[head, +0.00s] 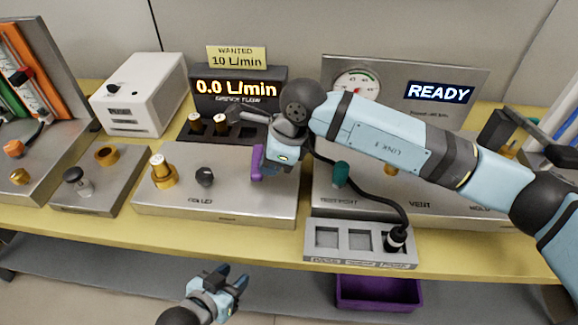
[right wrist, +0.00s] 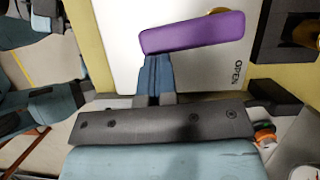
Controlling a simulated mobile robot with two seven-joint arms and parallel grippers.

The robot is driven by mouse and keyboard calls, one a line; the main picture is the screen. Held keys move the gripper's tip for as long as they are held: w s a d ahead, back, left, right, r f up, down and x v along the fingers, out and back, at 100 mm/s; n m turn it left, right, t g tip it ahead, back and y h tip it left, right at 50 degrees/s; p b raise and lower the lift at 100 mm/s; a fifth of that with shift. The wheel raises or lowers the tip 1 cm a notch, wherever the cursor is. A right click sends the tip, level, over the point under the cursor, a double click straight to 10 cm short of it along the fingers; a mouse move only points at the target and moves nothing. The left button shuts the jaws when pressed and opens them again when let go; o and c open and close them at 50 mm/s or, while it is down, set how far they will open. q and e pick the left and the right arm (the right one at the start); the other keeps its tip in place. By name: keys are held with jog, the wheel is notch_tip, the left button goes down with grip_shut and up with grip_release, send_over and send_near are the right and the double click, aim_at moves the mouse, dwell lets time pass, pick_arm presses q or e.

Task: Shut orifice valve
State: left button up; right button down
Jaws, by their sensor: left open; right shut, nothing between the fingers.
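A purple lever handle (head: 257,163) sits at the right end of the steel panel (head: 225,205) in the head view. It also shows in the right wrist view as a long purple bar (right wrist: 193,32), slightly tilted, with the word OPEN printed below its right end. I take it to be the orifice valve. My right gripper (head: 265,158) is shut and empty at the lever; its blue fingertips (right wrist: 155,58) meet the bar's lower edge, and whether they press on it is unclear. My left gripper (head: 233,278) is open and empty in front of the bench.
The flow display (head: 237,88) reads 0.0 L/min under a sign reading WANTED 10 L/min. A gauge panel (head: 400,90) shows READY. A black cable runs to a grey tray (head: 320,255). A brass fitting (head: 161,175) and a black knob (head: 205,177) stand left of the lever.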

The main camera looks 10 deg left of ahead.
pick_arm(q)
jog(key=shift+d+f, duration=0.15)
jog(key=shift+d, duration=0.05)
pick_arm(e)
jog(key=shift+s+a+f, duration=0.1)
jog(key=shift+s+a, duration=0.05)
jog(key=shift+a, duration=0.05)
pick_arm(q)
jog(key=shift+w+d+r, duration=0.1)
jog(key=shift+r, duration=0.1)
pick_arm(e)
jog(key=shift+s+a, duration=0.1)
pick_arm(q)
jog(key=shift+f, duration=0.2)
